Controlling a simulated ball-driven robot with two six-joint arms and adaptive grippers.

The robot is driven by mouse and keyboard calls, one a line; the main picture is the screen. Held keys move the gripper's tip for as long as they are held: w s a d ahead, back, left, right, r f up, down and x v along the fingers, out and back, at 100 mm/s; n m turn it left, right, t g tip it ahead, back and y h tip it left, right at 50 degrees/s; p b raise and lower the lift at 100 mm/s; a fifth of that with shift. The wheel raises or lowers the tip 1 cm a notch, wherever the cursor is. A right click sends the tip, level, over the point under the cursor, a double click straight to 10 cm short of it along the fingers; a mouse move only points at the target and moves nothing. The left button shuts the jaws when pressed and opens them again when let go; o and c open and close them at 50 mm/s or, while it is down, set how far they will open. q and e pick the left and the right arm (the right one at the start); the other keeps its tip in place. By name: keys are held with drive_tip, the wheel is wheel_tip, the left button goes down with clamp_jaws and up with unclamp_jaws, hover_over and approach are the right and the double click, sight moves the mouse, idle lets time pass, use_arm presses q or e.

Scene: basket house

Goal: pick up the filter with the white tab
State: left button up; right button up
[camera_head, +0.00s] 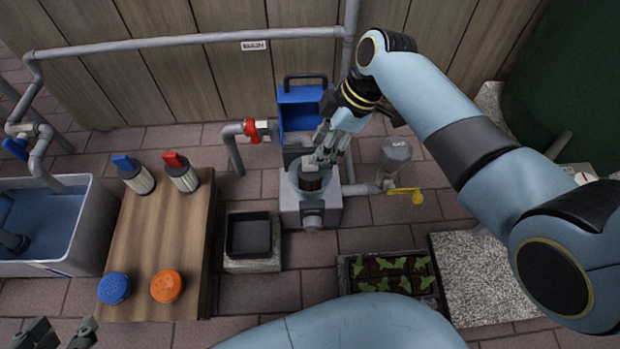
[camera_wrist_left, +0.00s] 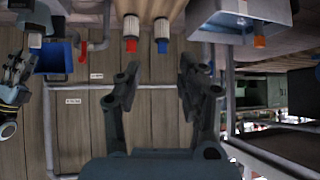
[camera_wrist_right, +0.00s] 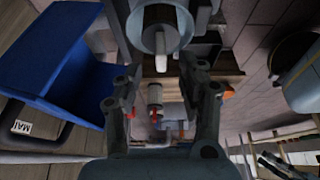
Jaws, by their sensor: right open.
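A filter with a white tab (camera_head: 311,183) sits in the round opening of a grey housing (camera_head: 312,215) on the floor. In the right wrist view the white tab (camera_wrist_right: 161,48) stands out from the round opening at the top. My right gripper (camera_head: 326,153) is open just above and behind the filter, its fingers apart and not closed on the tab. The right gripper (camera_wrist_right: 160,95) also shows empty in its own wrist view. My left gripper (camera_head: 58,335) is at the bottom left, far from the filter. Its fingers (camera_wrist_left: 157,85) are apart and empty in the left wrist view.
Blue-capped (camera_head: 138,178) and red-capped (camera_head: 181,175) filters stand on a wooden table (camera_head: 165,235) with blue (camera_head: 114,288) and orange (camera_head: 167,286) lids. A blue bin (camera_head: 300,110), a red-handled valve (camera_head: 251,131) and a yellow-handled valve (camera_head: 405,193) are near the housing.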

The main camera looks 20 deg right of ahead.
sight(310, 174)
drive_tip(key=shift+b+x, duration=0.75)
drive_tip(key=shift+x, duration=0.1)
drive_tip(key=shift+b+x, duration=0.95)
drive_tip(key=shift+x, duration=0.1)
drive_tip(key=shift+a+f+b, duration=0.45)
drive_tip(key=shift+f+b, duration=0.1)
drive_tip(key=shift+f, duration=0.05)
use_arm(q)
drive_tip(key=w+d+r+m+t+h, duration=0.1)
drive_tip(key=w+r+t, duration=0.3)
drive_tip(key=r, duration=0.4)
drive_tip(key=w+d+r+t+h, duration=0.1)
drive_tip(key=w+r+t, duration=0.4)
drive_tip(key=r, duration=0.3)
drive_tip(key=shift+w+d+r+m+t, duration=0.15)
drive_tip(key=shift+w+m+t, duration=0.2)
drive_tip(key=shift+t, duration=0.55)
drive_tip(key=shift+s, duration=0.1)
use_arm(e)
clamp_jaws()
